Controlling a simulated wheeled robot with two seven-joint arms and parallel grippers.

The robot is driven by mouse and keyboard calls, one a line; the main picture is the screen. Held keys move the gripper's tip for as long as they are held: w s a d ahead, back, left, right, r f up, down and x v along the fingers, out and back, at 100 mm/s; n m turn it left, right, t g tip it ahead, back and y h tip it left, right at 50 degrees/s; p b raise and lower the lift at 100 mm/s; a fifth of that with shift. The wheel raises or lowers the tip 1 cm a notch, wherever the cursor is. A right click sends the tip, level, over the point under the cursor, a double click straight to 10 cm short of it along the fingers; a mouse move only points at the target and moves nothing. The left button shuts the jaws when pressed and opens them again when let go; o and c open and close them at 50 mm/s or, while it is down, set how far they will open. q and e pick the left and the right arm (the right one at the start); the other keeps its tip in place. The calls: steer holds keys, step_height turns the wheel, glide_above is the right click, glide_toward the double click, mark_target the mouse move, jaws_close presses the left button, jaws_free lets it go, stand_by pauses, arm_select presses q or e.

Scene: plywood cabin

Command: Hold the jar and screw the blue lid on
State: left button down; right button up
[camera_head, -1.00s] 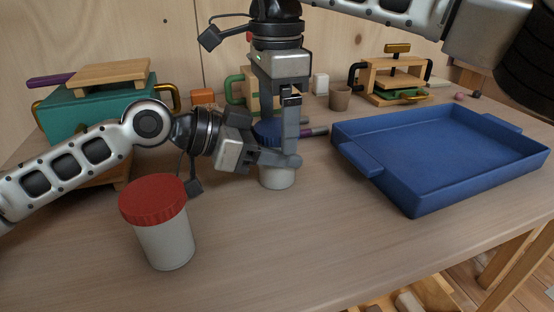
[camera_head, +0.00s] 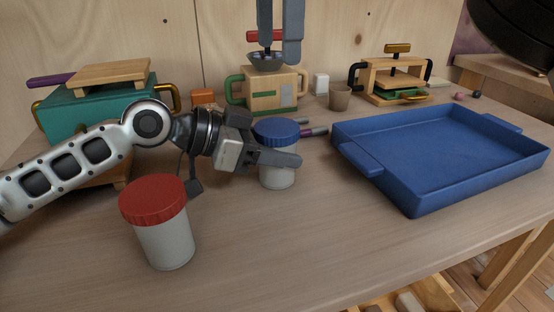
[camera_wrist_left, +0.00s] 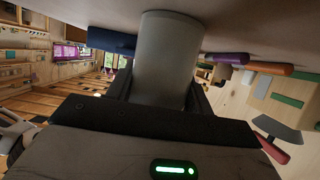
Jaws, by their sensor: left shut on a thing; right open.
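The white jar (camera_head: 277,178) stands upright on the table in the head view. The blue lid (camera_head: 276,130) sits on top of it and looks level; how tightly it is seated cannot be told. My left gripper (camera_head: 282,160) is shut around the jar's body below the lid. The left wrist view shows the jar's pale wall (camera_wrist_left: 165,60) between the fingers, with the lid out of sight. My right gripper (camera_head: 280,52) is open and empty, above and apart from the lid, at the top edge of the head view.
A second jar with a red lid (camera_head: 154,200) stands at the front left, near my left arm. A blue tray (camera_head: 440,140) lies to the right. A wooden toy coffee machine (camera_head: 265,92), a teal box (camera_head: 95,105) and a brown cup (camera_head: 340,97) stand behind. The front middle is clear.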

arm_select(q)
steer(key=c, duration=0.5)
jaws_free()
steer(key=p+v, duration=0.1)
steer(key=v, duration=1.5)
steer(key=shift+p, duration=0.4)
